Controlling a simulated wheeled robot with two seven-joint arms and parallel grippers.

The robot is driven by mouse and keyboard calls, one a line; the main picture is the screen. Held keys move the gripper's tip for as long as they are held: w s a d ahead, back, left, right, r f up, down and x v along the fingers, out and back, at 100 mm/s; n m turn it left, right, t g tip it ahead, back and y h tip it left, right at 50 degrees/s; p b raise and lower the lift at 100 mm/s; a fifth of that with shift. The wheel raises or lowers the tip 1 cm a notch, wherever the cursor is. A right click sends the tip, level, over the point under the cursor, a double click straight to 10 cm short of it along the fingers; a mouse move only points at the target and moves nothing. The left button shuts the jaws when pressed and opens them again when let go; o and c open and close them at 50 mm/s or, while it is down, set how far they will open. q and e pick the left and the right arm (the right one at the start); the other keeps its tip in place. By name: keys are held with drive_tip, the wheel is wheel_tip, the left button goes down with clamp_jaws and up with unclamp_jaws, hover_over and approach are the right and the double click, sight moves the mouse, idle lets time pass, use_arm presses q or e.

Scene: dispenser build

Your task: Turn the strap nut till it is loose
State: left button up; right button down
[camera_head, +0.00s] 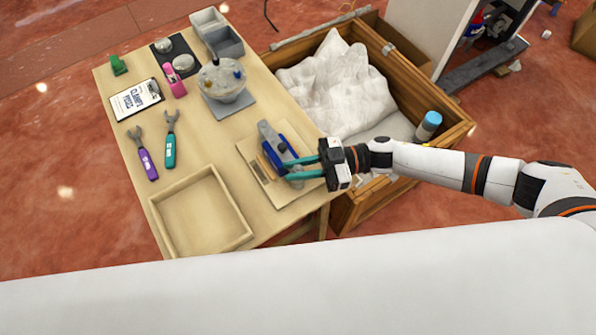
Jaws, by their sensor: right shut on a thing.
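A wooden board (254,172) at the table's right front edge carries a blue and grey fixture (277,145). My right gripper (292,169) reaches in from the right, with its two teal fingers at the near right side of this fixture. The fingers are shut on a small grey part between them, which looks like the strap nut. The fingers hide much of it, and I cannot tell how tight it sits. My left gripper is not in view.
A purple wrench (146,160) and a teal wrench (171,145) lie on the table at left. An empty wooden tray (161,232) stands at the near edge. A round dispenser (224,85) stands behind. A wooden crate (440,138) with white sheeting is close under my right arm.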

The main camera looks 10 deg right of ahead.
drive_tip(key=n+g+h+b, duration=0.1)
drive_tip(key=n+g+b, duration=0.1)
drive_tip(key=g, duration=0.1)
drive_tip(key=n+g+h+b, duration=0.1)
drive_tip(key=n+g+b, duration=0.2)
drive_tip(key=g, duration=0.1)
drive_tip(key=shift+f+g, duration=0.2)
drive_tip(key=shift+g, duration=0.1)
drive_tip(key=shift+r+n+g+h+b, duration=0.2)
drive_tip(key=shift+n+g+h+b, duration=0.65)
drive_tip(key=shift+g, duration=0.15)
drive_tip(key=c, duration=1.3)
unclamp_jaws()
